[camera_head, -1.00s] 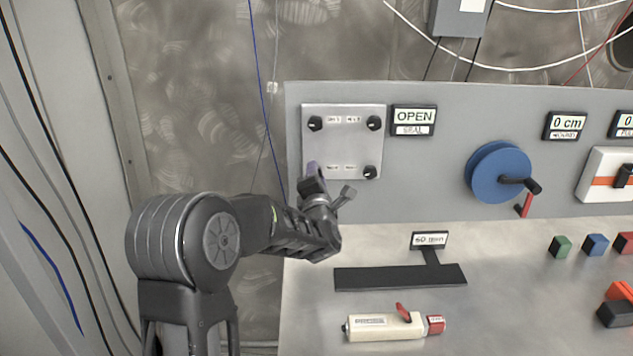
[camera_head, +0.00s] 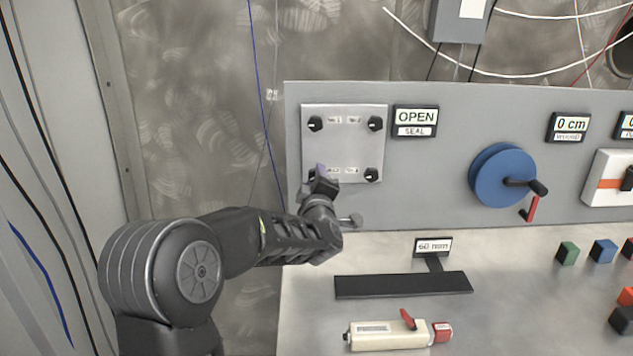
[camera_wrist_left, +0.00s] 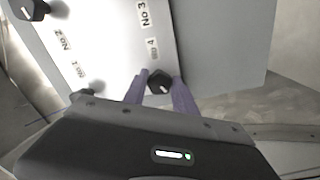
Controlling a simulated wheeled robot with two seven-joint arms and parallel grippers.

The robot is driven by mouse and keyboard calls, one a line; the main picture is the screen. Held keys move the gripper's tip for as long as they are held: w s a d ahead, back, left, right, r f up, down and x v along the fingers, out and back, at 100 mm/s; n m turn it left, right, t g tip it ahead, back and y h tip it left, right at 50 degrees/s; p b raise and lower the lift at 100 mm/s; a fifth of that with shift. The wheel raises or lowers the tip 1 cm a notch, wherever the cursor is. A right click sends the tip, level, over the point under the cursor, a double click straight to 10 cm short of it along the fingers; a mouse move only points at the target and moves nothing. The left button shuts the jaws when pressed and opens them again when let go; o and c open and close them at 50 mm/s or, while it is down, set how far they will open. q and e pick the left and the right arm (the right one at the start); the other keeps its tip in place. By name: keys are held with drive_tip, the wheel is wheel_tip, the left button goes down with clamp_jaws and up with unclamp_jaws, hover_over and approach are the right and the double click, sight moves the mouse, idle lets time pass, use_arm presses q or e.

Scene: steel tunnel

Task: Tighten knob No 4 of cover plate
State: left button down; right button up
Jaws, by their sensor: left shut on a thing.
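The light grey cover plate (camera_head: 345,150) is on the upright panel, with dark knobs at its corners; it also shows in the left wrist view (camera_wrist_left: 108,50). My left gripper (camera_head: 321,174) is at the plate's lower left corner. In the left wrist view, knob No 4 (camera_wrist_left: 158,81), beside its "No 4" label, sits between the purple fingers of my left gripper (camera_wrist_left: 159,94), which is shut on it. In the head view the gripper mostly hides this knob. The other knobs stand free. My right gripper is not in view.
An "OPEN SEAL" sign (camera_head: 415,121) is right of the plate. A blue wheel with a crank (camera_head: 498,176) is farther right. A black stand with a sign (camera_head: 403,285) and a cream tool with a red lever (camera_head: 388,335) are on the bench below. Coloured blocks are at right.

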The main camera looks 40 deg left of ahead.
use_arm(q)
drive_tip(key=shift+f+m, duration=0.1)
drive_tip(key=shift+m, duration=1.5)
drive_tip(key=c, duration=1)
unclamp_jaws()
drive_tip(key=b+v, duration=0.1)
drive_tip(key=v, duration=0.7)
